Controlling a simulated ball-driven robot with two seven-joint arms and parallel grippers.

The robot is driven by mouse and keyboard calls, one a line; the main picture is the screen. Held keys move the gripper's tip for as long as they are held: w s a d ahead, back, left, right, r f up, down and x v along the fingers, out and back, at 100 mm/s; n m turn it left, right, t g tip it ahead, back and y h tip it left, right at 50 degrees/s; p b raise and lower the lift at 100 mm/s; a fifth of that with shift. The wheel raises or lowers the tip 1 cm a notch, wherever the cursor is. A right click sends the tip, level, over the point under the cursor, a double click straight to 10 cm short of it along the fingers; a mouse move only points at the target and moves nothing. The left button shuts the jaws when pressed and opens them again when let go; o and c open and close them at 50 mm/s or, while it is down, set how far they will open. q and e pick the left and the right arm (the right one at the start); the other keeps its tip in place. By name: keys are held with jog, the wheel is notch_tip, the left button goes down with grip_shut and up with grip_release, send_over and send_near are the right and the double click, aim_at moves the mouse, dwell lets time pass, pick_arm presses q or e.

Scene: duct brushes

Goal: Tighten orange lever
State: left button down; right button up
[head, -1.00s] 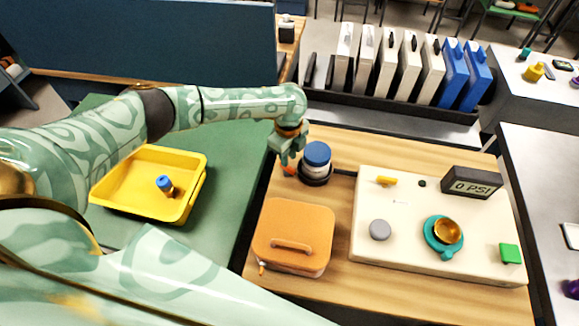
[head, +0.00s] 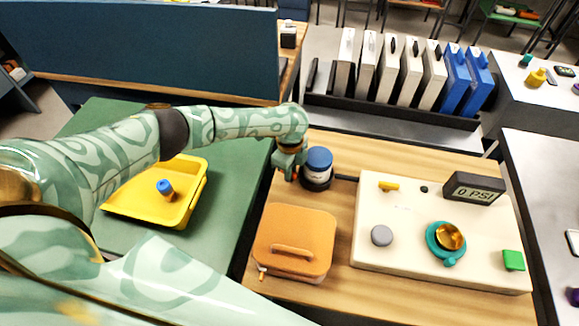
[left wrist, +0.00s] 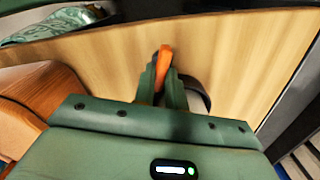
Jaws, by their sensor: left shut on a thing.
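The orange lever (left wrist: 164,62) sticks up between the fingers of my left gripper in the left wrist view. In the head view only a small bit of the lever (head: 295,177) shows beside the dark clamp ring (head: 317,183) around the base of a blue-capped jar (head: 319,160). My left gripper (head: 289,172) is low at the left side of the jar, shut on the lever; its fingers also show in the left wrist view (left wrist: 164,85). The fingers hide most of the lever in the head view. My right gripper is not in view.
An orange case (head: 295,238) sits close in front of the jar. A cream panel (head: 410,235) with knobs and a "0 PSI" display (head: 474,188) is to the right. A yellow tray (head: 140,205) holding a blue-capped item (head: 165,188) is left. Binders (head: 410,65) stand behind.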

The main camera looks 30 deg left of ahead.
pick_arm(q)
jog(key=shift+d+r+n+p, duration=0.1)
jog(key=shift+r+n+p, duration=0.25)
jog(key=shift+n+p, duration=0.35)
jog(key=shift+w+f+n, duration=0.15)
jog(key=shift+f+n, duration=0.1)
jog(key=shift+n, duration=0.65)
jog(key=shift+f, duration=0.1)
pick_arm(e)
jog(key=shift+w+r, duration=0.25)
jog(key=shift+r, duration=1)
pick_arm(q)
jog(key=c, duration=1.7)
grip_release()
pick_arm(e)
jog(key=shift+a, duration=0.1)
